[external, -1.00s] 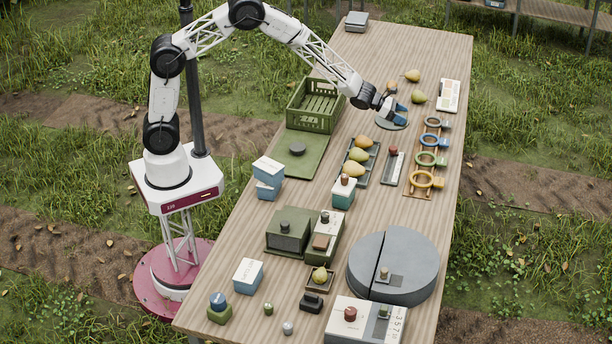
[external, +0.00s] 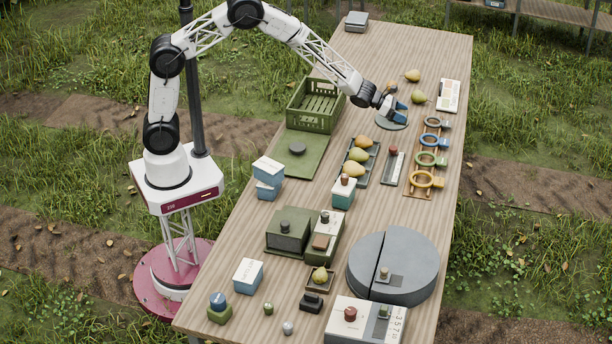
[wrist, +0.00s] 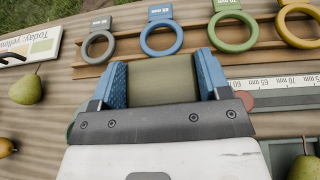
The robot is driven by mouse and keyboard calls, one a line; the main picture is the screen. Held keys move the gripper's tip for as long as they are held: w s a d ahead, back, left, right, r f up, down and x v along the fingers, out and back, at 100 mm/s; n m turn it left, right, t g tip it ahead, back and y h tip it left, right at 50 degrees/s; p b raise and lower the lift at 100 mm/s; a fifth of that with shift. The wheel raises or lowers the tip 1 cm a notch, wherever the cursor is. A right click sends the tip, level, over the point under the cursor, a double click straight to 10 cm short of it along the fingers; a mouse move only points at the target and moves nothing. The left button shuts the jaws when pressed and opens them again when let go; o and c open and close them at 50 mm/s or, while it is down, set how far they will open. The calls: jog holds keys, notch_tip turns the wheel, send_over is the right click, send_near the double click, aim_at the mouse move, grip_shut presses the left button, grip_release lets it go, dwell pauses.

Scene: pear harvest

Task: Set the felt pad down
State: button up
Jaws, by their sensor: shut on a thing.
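The felt pad is a round grey-green disc (external: 388,123) at the far part of the table in the external view, beyond the tray of pears. My gripper (external: 397,108) is directly over it, pointing down. In the wrist view my gripper (wrist: 163,80) has its blue fingers closed on the sides of an olive block-like part (wrist: 162,82), which I take as the pad's grip. Most of the disc is hidden under my gripper there. The disc looks flat and level, on or just above the wood; I cannot tell if it touches.
A rack of coloured rings (external: 427,158) lies to the right, with a gauge with a red knob (external: 392,168) nearer. The pear tray (external: 373,170) is close in front. Two loose pears (external: 412,75) and a card (external: 449,95) lie beyond. A green crate (external: 314,122) stands left.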

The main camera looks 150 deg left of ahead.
notch_tip(320, 180, up, 4)
jog(key=shift+r, duration=0.1)
jog(key=w+d+r+m+t+h, duration=0.1)
jog(key=w+d+m+t+h, duration=0.15)
jog(key=w+d, duration=0.85)
jog(key=w+d+m+t+h, duration=0.1)
jog(key=w+d+m+h, duration=0.25)
jog(key=d, duration=1.45)
jog(key=w+d+r+m+t+h, duration=0.1)
jog(key=w+d+m+h, duration=0.4)
jog(key=d, duration=1)
jog(key=d+m+h, duration=0.3)
jog(key=d+h, duration=0.1)
jog(key=d, duration=1.8)
jog(key=s+d+f+m+g+h, duration=0.1)
jog(key=s+d+m+h, duration=0.15)
jog(key=d, duration=0.45)
jog(key=s+d+m+g+h, duration=0.1)
jog(key=s+d+g, duration=0.1)
jog(key=s+d, duration=0.3)
jog(key=s+d+f+m+g+h, duration=0.1)
jog(key=s+d, duration=0.2)
jog(key=d, duration=0.5)
notch_tip(320, 180, down, 10)
jog(key=shift+w+r, duration=0.15)
jog(key=shift+w, duration=0.1)
jog(key=shift+w+d, duration=0.1)
